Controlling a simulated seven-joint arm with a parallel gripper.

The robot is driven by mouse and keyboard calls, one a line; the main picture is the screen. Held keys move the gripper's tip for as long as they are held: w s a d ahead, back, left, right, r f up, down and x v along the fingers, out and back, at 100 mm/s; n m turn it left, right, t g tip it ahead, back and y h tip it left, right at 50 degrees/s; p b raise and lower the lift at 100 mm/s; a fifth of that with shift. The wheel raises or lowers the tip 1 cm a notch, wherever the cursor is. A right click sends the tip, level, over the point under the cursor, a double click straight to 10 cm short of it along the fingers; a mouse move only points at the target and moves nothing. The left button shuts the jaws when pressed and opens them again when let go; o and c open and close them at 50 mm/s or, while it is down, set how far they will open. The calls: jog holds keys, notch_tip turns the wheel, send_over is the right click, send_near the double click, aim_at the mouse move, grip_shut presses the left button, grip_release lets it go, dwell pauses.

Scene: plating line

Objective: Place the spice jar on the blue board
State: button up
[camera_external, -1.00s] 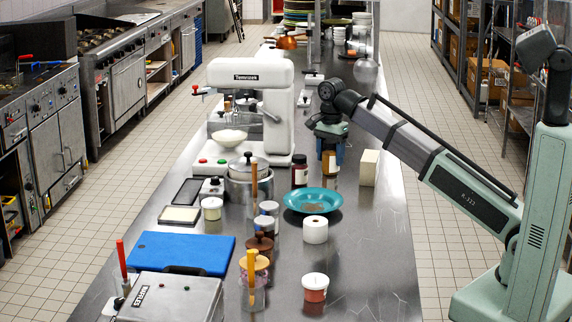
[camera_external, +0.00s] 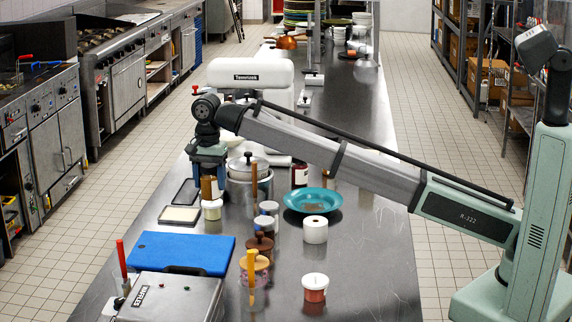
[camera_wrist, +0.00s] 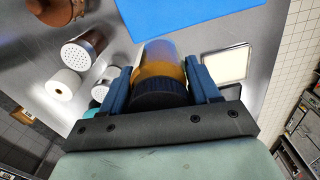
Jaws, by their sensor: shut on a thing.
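The spice jar (camera_external: 206,189) is amber with a dark lid; the wrist view shows it between the finger pads (camera_wrist: 158,68). My gripper (camera_external: 208,181) is shut on it, pointing down, and holds it over the left side of the counter, behind the blue board. The blue board (camera_external: 181,251) lies flat and bare at the front left of the counter. Part of it shows at the top of the wrist view (camera_wrist: 182,14), apart from the jar. The jar's lower end is partly hard to tell from the white tub in front.
A white tub (camera_external: 212,210), a cream-filled tray (camera_external: 179,215) and a steel pot (camera_external: 240,190) are close to the jar. A steel appliance (camera_external: 172,298) with a red-handled tool (camera_external: 121,260) borders the board's front. Several shakers and jars stand right of the board.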

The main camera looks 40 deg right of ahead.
jog(key=s+a+f+n, duration=0.1)
jog(key=a, duration=1)
send_over(180, 250)
jog(key=shift+d+f, duration=0.1)
jog(key=shift+f, duration=5.15)
jog(key=shift+f, duration=0.15)
jog(key=o, duration=1.2)
notch_tip(180, 250, up, 12)
jog(key=shift+r, duration=0.15)
